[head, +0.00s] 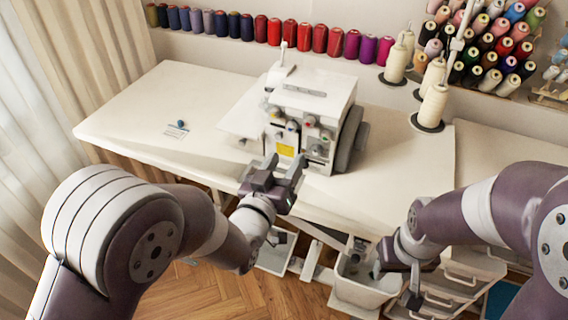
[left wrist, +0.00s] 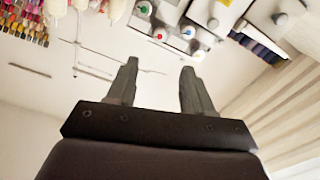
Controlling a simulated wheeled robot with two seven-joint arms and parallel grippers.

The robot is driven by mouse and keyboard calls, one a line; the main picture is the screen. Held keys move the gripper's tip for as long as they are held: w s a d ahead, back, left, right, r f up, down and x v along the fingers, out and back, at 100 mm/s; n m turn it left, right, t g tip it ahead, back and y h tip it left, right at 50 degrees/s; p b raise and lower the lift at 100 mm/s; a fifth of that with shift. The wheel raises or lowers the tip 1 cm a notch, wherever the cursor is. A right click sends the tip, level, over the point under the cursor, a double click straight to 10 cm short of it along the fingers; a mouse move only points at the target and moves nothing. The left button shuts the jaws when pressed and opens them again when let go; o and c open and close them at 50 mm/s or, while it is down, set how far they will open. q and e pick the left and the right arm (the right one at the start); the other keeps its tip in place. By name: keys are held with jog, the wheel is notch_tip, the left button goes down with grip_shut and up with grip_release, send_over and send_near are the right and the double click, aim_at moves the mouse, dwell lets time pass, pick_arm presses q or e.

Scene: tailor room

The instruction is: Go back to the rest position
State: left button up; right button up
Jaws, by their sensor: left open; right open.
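My left gripper (head: 284,172) is open and empty, in front of the sewing machine near the table's front edge. In the left wrist view its two fingers (left wrist: 158,85) stand apart with nothing between them. My right gripper (head: 398,280) is open and points down at the lower right, beyond the table's front edge and near a white bin. I see nothing held in it. The white sewing machine (head: 312,95) stands on the white table (head: 120,110) and also shows in the left wrist view (left wrist: 185,35).
Cones of white thread (head: 432,105) stand right of the machine. A small blue item (head: 180,124) and a paper lie on the table's left. Thread spools (head: 320,38) line the wall. A white bin (head: 362,290) and drawers (head: 462,280) are below the table. The table's left part is mostly clear.

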dwell(0.3)
pick_arm(q)
jog(key=s+a+f+m+g+y+p, duration=0.2)
jog(key=s+a+f+g+y+p, duration=0.25)
jog(key=s+f+g, duration=0.5)
jog(key=s+a+r+n+g+y+p, duration=0.1)
jog(key=s+a+r+n+g+p, duration=0.1)
jog(key=s+a+r+g+p, duration=0.4)
jog(key=a+r+p, duration=0.1)
jog(key=a+r, duration=0.2)
jog(key=r, duration=0.1)
jog(key=shift+s+a+r, duration=0.25)
jog(key=shift+a+r, duration=0.05)
jog(key=shift+r, duration=0.05)
dwell(0.4)
